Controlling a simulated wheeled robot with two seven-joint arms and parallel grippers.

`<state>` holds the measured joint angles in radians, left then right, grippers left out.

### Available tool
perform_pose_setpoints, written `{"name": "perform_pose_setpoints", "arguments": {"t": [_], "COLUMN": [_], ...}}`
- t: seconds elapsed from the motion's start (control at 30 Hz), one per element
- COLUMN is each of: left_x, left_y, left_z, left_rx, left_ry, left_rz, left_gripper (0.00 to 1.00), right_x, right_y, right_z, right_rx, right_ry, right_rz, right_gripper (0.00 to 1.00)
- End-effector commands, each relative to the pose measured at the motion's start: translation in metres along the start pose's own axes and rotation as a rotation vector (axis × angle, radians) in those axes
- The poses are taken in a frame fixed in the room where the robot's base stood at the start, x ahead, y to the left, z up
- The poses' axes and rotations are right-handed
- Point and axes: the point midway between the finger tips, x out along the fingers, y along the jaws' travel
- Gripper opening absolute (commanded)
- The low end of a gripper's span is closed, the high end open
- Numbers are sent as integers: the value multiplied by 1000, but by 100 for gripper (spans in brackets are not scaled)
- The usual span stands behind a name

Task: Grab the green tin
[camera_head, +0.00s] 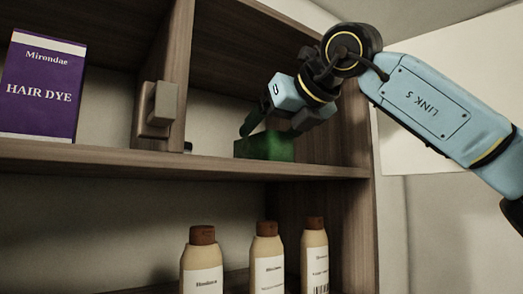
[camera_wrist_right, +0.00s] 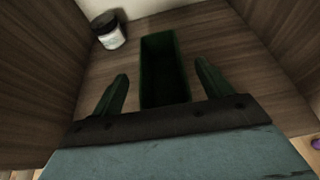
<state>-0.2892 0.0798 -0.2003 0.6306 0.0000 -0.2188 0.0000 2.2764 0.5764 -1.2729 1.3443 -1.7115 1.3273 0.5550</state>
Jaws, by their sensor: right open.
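The green tin (camera_head: 265,146) stands on the upper shelf, in the right compartment near the front edge. In the right wrist view the green tin (camera_wrist_right: 163,70) is a dark green, narrow box between and ahead of the fingers. My right gripper (camera_head: 262,125) is above it, partly overlapping it in the head view. In the right wrist view my right gripper (camera_wrist_right: 160,88) is open, with one finger on each side of the tin and a gap showing on both sides. My left gripper is not in view.
A small jar with a white label (camera_wrist_right: 109,31) stands at the back left of the compartment. A wooden divider (camera_head: 176,80) bounds it on the left. A purple hair dye box (camera_head: 42,88) is farther left. Several bottles (camera_head: 267,262) stand on the shelf below.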

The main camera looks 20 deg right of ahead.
Motion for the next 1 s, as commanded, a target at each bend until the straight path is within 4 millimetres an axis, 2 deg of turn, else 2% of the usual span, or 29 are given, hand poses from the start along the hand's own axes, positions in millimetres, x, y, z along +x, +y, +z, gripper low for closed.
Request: {"name": "perform_pose_setpoints", "arguments": {"t": [0.03, 0.2, 0.43, 0.8, 1.0], "left_x": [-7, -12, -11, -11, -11], "left_y": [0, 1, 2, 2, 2], "left_z": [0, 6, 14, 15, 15], "left_rx": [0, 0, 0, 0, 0], "left_ry": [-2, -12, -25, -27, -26], "left_rz": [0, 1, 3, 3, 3], "left_gripper": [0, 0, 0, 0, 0], "right_x": [7, 23, 25, 25, 24], "right_y": [-1, -1, -1, -1, -1], "right_z": [1, 1, 0, 0, 0], "right_rx": [0, 2, 2, 2, 2], "right_ry": [3, 1, -1, -1, -2], "right_rz": [0, -2, -1, -1, -1], "right_gripper": [78, 78, 78, 31, 29]}}
